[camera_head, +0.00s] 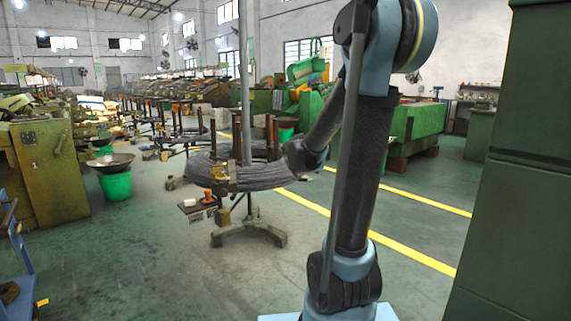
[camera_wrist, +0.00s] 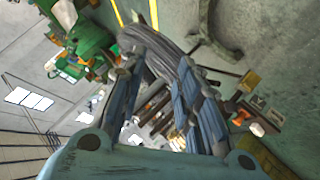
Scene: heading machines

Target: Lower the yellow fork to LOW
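A yellow part (camera_head: 220,173) sits at the front left of a wire-coil stand in the head view. A yellow block (camera_wrist: 251,80) shows right of my fingers in the wrist view. I cannot tell for certain that either is the yellow fork, nor its height setting. A thick coil of grey wire (camera_head: 262,177) lies on the stand; it also shows in the wrist view (camera_wrist: 160,42). My gripper (camera_wrist: 160,62) has its two fingers apart with nothing visible held between them. In the head view, my arm's end is by the coil's right side.
An orange object (camera_head: 208,196) rests on a small shelf left of the stand. A green bucket (camera_head: 115,185) stands left. A tall green cabinet (camera_head: 515,190) blocks the right. Floor in front is clear.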

